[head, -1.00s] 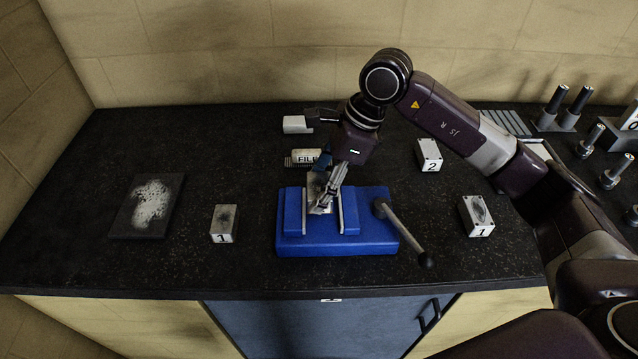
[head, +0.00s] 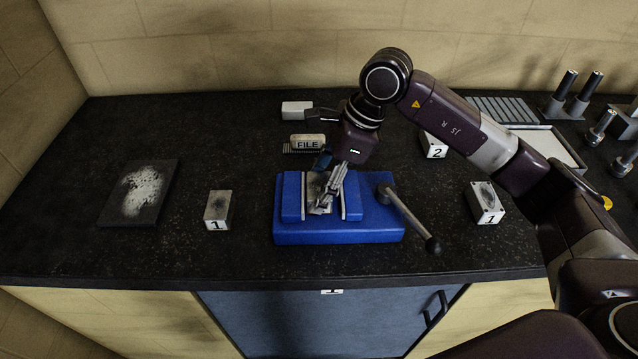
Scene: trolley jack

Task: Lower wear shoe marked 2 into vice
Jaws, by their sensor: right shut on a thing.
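The blue vice (head: 340,235) stands on the dark bench, its lever handle (head: 415,222) out to the right. My right gripper (head: 325,203) points down over the vice opening. It is shut on a grey metallic block (head: 314,189), which is between the vice jaws and partly hidden by the fingers. No number shows on this block, and I cannot tell whether it touches the vice floor. A pale block marked 2 (head: 434,146) stands behind and right of the vice, partly covered by my arm. My left gripper is out of view.
Blocks marked 1 stand left (head: 217,209) and right (head: 486,203) of the vice. A dark plate with white powder (head: 140,192) lies far left. Metal posts (head: 577,92) and a tray (head: 550,146) are back right.

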